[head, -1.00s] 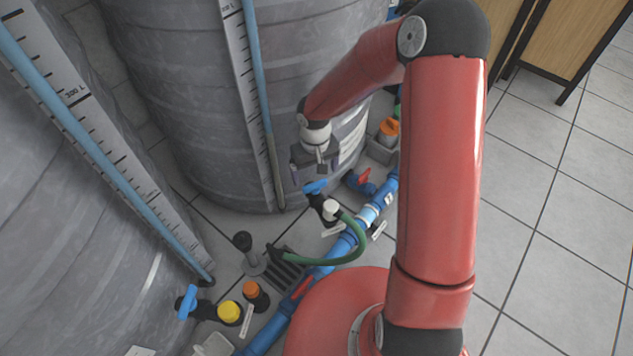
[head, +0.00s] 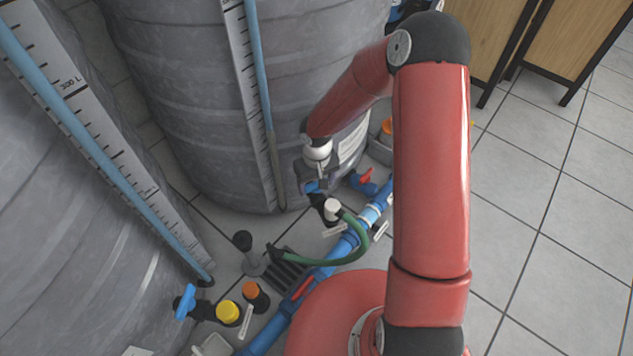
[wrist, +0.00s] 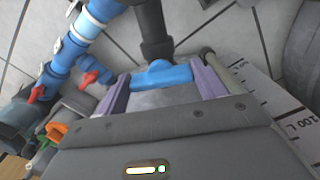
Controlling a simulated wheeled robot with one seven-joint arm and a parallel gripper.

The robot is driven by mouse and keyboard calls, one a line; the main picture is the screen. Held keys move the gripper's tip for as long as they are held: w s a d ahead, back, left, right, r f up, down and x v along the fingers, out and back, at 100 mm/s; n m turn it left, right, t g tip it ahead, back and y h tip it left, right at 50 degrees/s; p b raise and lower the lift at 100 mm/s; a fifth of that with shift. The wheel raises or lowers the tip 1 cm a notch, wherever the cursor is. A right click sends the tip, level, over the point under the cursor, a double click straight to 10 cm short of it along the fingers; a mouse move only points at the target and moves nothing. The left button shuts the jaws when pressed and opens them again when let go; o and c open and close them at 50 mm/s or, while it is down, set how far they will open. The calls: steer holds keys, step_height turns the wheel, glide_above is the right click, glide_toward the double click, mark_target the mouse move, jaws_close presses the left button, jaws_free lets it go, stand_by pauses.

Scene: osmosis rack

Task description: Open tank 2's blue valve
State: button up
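A blue valve handle (head: 312,187) sits on a black fitting at the foot of the rear grey tank (head: 185,110). In the wrist view, the blue handle (wrist: 162,75) lies crosswise between the two purple fingers. My gripper (wrist: 163,88) is open, with a finger on either side of the handle and gaps left between. In the head view, my gripper (head: 313,181) hangs over the handle and partly hides it. A second blue valve handle (head: 186,301) stands at the foot of the nearer grey tank (head: 70,230). No tank number is readable.
A green hose (head: 345,255) curves beside the fitting to a floor grate. A blue pipe (head: 340,250) with red valve handles runs along the floor. Yellow (head: 228,312) and orange (head: 251,290) caps stand near the nearer tank. The tiled floor at right is clear.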

steer(key=shift+c, duration=1.1)
steer(key=n+p, duration=0.1)
steer(key=n, duration=0.3)
steer(key=shift+r+p, duration=0.1)
steer(key=shift+p, duration=0.2)
steer(key=n+p, duration=0.1)
steer(key=n, duration=0.3)
steer(key=shift+w+n+p, duration=0.1)
steer(key=shift+n+p, duration=0.2)
steer(key=shift+p, duration=0.05)
steer(key=n+p, duration=0.1)
steer(key=n, duration=0.3)
steer(key=shift+d+n+p, duration=0.1)
steer(key=shift+n+p, duration=0.2)
steer(key=shift+p, duration=0.1)
steer(key=n+p, duration=0.2)
steer(key=n, duration=0.2)
steer(key=shift+w+n, duration=0.15)
steer(key=shift+n, duration=0.15)
